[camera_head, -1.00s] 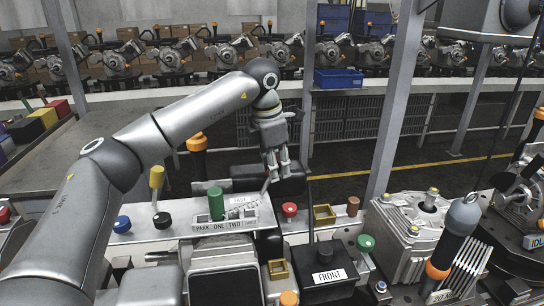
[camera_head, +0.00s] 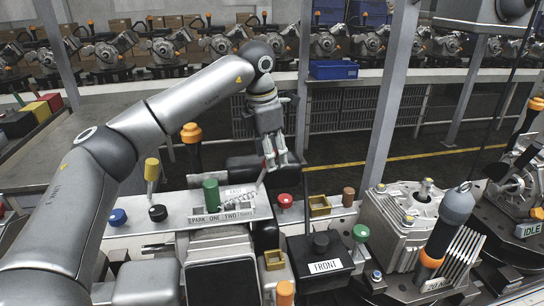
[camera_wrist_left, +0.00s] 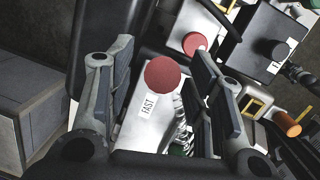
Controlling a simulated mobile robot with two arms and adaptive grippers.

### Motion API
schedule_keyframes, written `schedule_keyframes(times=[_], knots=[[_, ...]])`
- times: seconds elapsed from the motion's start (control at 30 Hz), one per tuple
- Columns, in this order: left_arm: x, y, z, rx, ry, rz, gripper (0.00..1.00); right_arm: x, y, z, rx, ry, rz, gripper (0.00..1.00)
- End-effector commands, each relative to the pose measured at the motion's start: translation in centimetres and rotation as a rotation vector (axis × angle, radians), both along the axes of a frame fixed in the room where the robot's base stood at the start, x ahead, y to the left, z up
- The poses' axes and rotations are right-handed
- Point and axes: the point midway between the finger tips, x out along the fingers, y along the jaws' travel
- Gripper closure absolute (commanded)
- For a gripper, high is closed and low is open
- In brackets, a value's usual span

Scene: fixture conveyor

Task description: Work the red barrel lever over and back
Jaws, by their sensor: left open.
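The red barrel lever (camera_wrist_left: 163,74) shows end-on in the left wrist view as a round red knob beside the FAST label. It is between the fingers of my left gripper (camera_wrist_left: 163,60), with gaps on both sides. In the head view my left gripper (camera_head: 275,162) points down over the back of the panel (camera_head: 180,236), at the FAST end. There the fingers mostly hide the red knob; a thin stem slants up toward them. My right gripper is in neither view.
A red push button (camera_head: 285,200) is just right of the lever. Green (camera_head: 211,195) and yellow (camera_head: 152,169) barrel levers stand to the left. A black FRONT box (camera_head: 321,262), a brown knob (camera_head: 348,196) and a grey finned housing (camera_head: 407,225) stand to the right.

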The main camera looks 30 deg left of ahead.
Motion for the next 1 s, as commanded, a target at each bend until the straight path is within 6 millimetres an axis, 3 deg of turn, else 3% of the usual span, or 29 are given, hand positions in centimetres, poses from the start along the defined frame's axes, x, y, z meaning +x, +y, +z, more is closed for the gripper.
schedule_keyframes(times=[0.3, 0.5, 1.0], knots=[[-1.1, 0.2, 6.7, -0.001, -0.004, -0.001, 0.52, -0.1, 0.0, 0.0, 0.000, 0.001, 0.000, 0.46], [-1.6, 0.4, 9.6, 0.000, -0.004, -0.001, 0.52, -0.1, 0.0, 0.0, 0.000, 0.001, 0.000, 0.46], [-1.8, 0.5, 10.5, 0.000, -0.001, -0.002, 0.52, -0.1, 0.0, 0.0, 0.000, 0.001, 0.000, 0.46]])
